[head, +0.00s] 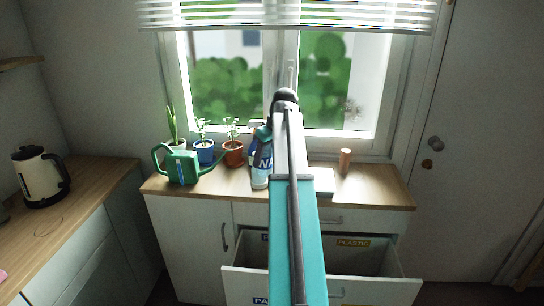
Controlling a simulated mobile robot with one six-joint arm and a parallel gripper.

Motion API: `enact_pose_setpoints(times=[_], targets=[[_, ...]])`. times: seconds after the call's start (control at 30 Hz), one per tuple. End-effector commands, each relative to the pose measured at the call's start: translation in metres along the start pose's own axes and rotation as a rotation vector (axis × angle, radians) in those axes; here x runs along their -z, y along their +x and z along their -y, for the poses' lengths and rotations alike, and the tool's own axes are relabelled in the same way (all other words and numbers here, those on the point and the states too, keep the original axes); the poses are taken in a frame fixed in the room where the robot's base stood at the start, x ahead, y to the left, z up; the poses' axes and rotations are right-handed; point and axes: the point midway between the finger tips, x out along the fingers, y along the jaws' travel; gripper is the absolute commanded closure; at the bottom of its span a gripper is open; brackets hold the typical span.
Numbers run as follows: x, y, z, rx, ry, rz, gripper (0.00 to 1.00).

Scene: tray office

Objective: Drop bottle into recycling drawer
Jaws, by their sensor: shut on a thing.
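A white and blue bottle (262,172) with partly readable lettering shows just left of my arm at the counter. My arm rises through the middle of the view and covers the bottle's right side. My gripper (263,135) is at the bottle's upper part, shut on it; its fingers are mostly hidden. I cannot tell whether the bottle's base touches the counter. The recycling drawer (385,291) below is pulled open. A yellow PLASTIC label (353,243) marks its right part, and another label at its front left is partly covered.
On the counter (385,190) stand a green watering can (182,168), potted plants (233,153), a brown cylinder (345,161) and a white flat item (322,181). A kettle (40,176) stands on the left worktop. The window is close behind.

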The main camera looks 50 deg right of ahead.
Motion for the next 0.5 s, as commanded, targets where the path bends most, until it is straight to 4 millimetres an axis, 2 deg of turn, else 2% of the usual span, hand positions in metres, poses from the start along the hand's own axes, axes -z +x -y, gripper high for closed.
enact_pose_setpoints(times=[0.27, 0.37, 0.5], targets=[[0.018, 0.004, 0.033, 0.002, -0.004, 0.005, 0.80], [0.028, 0.006, 0.052, 0.003, -0.007, 0.008, 0.80], [0.045, 0.009, 0.089, 0.006, -0.013, 0.013, 0.80]])
